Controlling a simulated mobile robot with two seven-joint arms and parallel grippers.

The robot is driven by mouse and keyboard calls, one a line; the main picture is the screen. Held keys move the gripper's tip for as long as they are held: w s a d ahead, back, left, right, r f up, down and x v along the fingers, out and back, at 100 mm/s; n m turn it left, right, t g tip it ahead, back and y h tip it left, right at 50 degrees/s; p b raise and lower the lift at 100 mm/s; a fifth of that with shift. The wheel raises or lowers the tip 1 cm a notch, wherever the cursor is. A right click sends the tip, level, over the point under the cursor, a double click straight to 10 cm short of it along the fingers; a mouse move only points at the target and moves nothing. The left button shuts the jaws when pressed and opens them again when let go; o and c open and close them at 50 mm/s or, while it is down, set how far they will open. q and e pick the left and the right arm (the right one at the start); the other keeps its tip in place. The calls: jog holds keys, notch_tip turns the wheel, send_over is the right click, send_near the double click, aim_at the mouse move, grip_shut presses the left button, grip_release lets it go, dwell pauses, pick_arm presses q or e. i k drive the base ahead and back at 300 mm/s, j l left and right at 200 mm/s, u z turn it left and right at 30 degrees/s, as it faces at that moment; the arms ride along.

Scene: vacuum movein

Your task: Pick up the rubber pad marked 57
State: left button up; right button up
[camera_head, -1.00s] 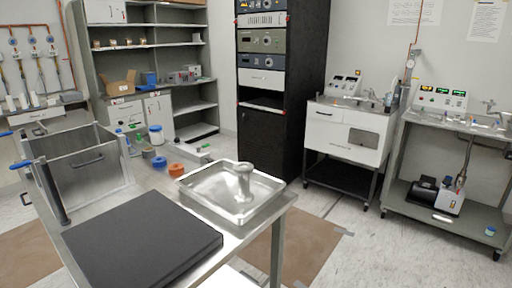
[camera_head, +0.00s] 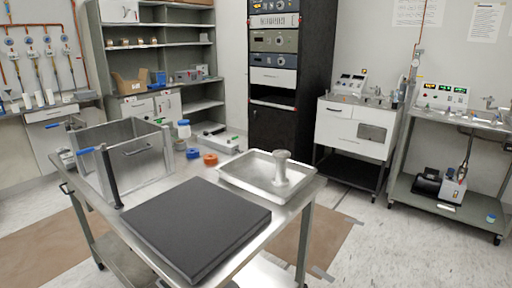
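A thick black square pad (camera_head: 196,226) lies flat on the steel cart top (camera_head: 292,210), near its front. No number 57 can be read on it, so I cannot tell whether it is the marked rubber pad. Neither of my grippers is in view.
A steel tray (camera_head: 236,178) with a metal knobbed piece (camera_head: 281,168) stands right behind the pad. An open metal box with blue-handled posts (camera_head: 146,164) stands to its left. Orange (camera_head: 210,159) and blue (camera_head: 193,153) rings lie behind. Floor is open right of the cart.

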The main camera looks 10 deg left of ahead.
aim_at(67, 156)
jog(key=k+j, duration=0.1)
jog(key=j, duration=0.25)
jog(key=k+j, duration=0.1)
jog(key=j, duration=1.1)
jog(key=i+j, duration=0.1)
jog(key=j, duration=0.4)
jog(key=i+j, duration=0.1)
jog(key=j, duration=0.4)
jog(key=i+j, duration=0.1)
jog(key=j, duration=0.4)
jog(key=i+j+u, duration=0.1)
jog(key=j, duration=0.4)
jog(key=i+j, duration=0.1)
jog(key=j, duration=0.4)
jog(key=i+j, duration=0.1)
jog(key=j, duration=0.4)
jog(key=i+j, duration=0.1)
jog(key=j, duration=0.4)
jog(key=i+j+u, duration=0.1)
jog(key=j, duration=0.4)
